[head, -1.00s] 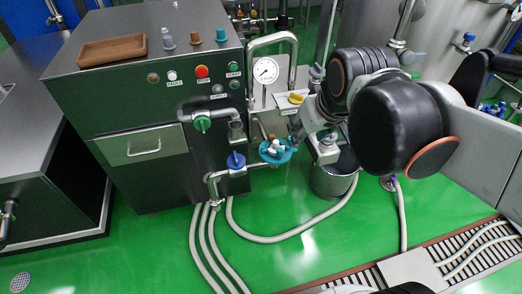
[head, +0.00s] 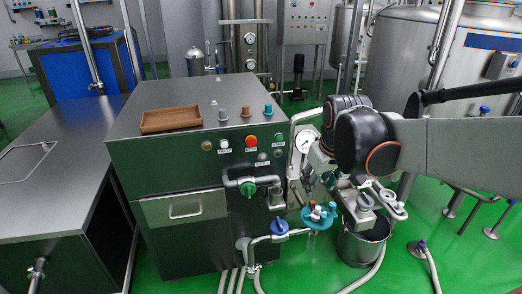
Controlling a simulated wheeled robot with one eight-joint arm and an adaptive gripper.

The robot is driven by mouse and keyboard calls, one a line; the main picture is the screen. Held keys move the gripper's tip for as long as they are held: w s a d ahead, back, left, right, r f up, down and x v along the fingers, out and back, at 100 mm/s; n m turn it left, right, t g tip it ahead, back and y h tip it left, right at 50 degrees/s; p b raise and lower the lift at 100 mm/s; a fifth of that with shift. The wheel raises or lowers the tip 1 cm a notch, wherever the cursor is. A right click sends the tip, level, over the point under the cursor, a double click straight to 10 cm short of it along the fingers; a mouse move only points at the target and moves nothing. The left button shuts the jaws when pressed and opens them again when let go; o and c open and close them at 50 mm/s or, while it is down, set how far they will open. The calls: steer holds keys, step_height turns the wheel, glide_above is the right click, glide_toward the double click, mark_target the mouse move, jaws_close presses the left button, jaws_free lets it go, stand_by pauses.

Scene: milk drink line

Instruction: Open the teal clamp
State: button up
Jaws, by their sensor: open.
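The teal clamp (head: 318,219) is a ring-like fitting on the pipework at the right of the steel cabinet. Small white and teal parts stand on its top. Whether it is open or shut is too small to tell. My gripper (head: 310,188) is just above and slightly left of the clamp in the head view, pointing down. It is open, and no object shows between its fingers. The fingertips are small and dark here, and I cannot tell whether they touch the clamp.
The steel cabinet (head: 190,215) carries a brown tray (head: 171,119) and several knobs. A blue-handled valve (head: 279,227) is left of the clamp, and a green-handled valve (head: 248,189) is on the cabinet. A pressure gauge (head: 305,139) is behind my gripper. A steel bucket (head: 360,247) stands to the right.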

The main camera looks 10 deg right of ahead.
steer(key=w+d+f+g+p, duration=0.1)
steer(key=w+d+f+p, duration=0.1)
steer(key=w+d, duration=0.3)
steer(key=n+g+p, duration=0.2)
steer(key=g+p, duration=0.1)
glide_above(324, 215)
step_height(324, 215, down, 16)
step_height(324, 215, down, 14)
steer(key=b, duration=0.3)
steer(key=shift+b, duration=0.35)
jaws_close()
